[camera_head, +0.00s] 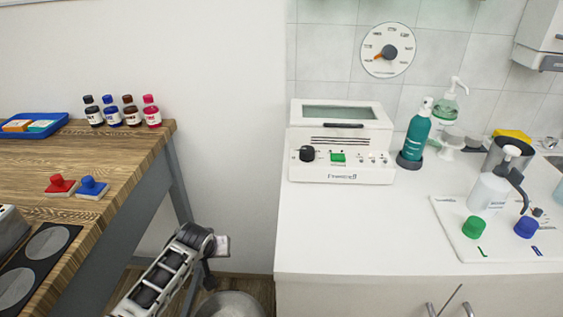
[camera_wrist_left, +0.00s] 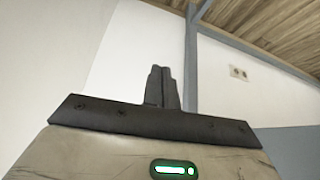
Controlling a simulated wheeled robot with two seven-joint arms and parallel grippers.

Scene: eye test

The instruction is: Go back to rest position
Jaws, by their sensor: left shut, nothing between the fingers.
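My left arm comes in at the bottom of the head view, in the gap between the wooden table and the white counter. Its end is seen there near the floor, but the fingers do not show clearly. In the left wrist view my left gripper (camera_wrist_left: 161,88) has its two dark fingers pressed together with nothing between them. It points toward a plain wall and touches nothing that I can see. My right gripper is in neither view.
The wooden table (camera_head: 95,165) holds small bottles, a blue tray (camera_head: 62,121) and red and blue stamps. The white counter (camera_head: 350,235) carries a machine (camera_head: 340,150), bottles and a board with green and blue knobs. A round metal bin (camera_head: 230,304) stands below my left arm.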

